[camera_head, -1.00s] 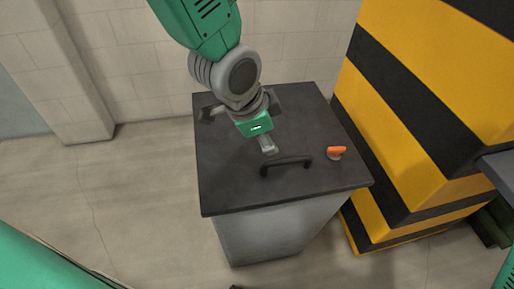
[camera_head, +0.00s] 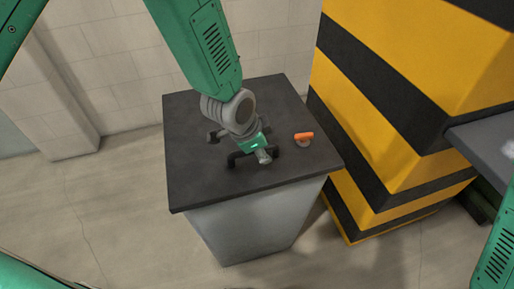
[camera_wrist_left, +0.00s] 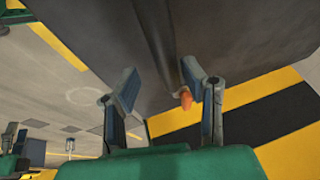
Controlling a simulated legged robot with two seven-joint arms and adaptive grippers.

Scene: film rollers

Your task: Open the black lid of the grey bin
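The grey bin (camera_head: 245,228) stands on the floor with its black lid (camera_head: 200,185) lying flat and closed on top. A black bar handle (camera_head: 232,160) is fixed near the lid's front edge. My left gripper (camera_head: 263,156) is over the handle, and its fingers partly hide it. In the left wrist view the two fingers (camera_wrist_left: 166,108) are spread apart, with the dark lid surface (camera_wrist_left: 110,35) beyond. Whether they touch the handle cannot be told. An orange knob (camera_head: 303,136) sits on the lid right of the handle; it also shows in the wrist view (camera_wrist_left: 185,98). My right gripper is out of view.
A yellow and black striped block (camera_head: 390,110) stands close to the bin's right side. A tiled wall (camera_head: 110,65) is behind. A grey surface (camera_head: 485,150) is at the right edge. The floor (camera_head: 100,215) left of the bin is clear.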

